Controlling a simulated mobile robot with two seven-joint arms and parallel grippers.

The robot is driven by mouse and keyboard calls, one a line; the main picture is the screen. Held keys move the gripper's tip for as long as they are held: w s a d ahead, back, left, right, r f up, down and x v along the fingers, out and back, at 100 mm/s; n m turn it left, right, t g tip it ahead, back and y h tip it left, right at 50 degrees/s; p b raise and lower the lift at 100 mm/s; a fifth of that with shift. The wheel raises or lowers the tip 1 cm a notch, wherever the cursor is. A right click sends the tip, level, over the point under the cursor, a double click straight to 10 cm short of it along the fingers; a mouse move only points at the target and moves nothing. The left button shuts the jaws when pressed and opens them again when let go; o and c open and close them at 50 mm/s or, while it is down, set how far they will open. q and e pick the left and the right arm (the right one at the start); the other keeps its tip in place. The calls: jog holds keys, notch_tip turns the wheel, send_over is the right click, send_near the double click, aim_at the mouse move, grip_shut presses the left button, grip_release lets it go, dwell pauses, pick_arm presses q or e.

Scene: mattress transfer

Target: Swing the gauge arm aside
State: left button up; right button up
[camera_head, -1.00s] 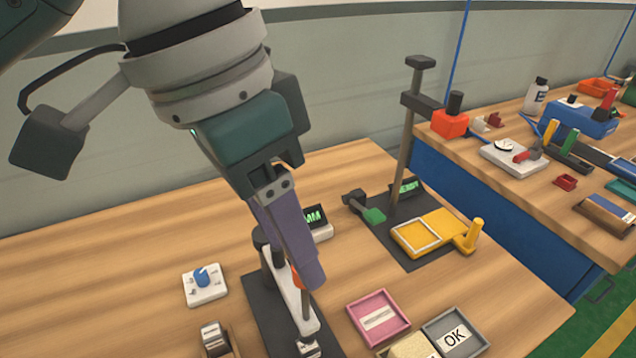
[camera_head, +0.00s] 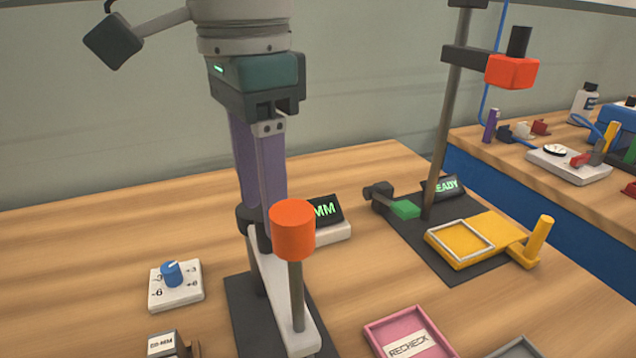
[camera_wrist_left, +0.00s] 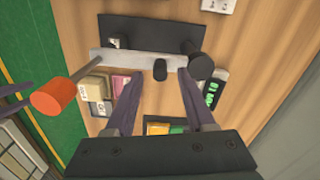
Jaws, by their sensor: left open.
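The gauge arm (camera_head: 273,285) is a light bar with an orange knob (camera_head: 293,230) on an upright rod near its front end. Its rear end meets a black post on a dark base plate (camera_head: 238,305). In the left wrist view, the bar (camera_wrist_left: 135,59) crosses beyond my fingertips, with the orange knob (camera_wrist_left: 52,98) at left and the black post (camera_wrist_left: 200,66) at right. My left gripper (camera_head: 262,203) is open and points down behind the knob, near the post. In the left wrist view, a short black cylinder (camera_wrist_left: 160,70) shows between my fingertips (camera_wrist_left: 159,75); I cannot tell about contact.
An MM display (camera_head: 325,210) stands just right of the post. A blue-knob dial (camera_head: 172,275) stands left. A yellow fixture (camera_head: 470,240) and a tall stand (camera_head: 445,130) with a red block are at right. A pink RECHECK tray (camera_head: 408,335) lies in front.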

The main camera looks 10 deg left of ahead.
aim_at(270, 248)
pick_arm(q)
jog(key=shift+f, duration=1.65)
jog(key=shift+c, duration=0.4)
grip_shut()
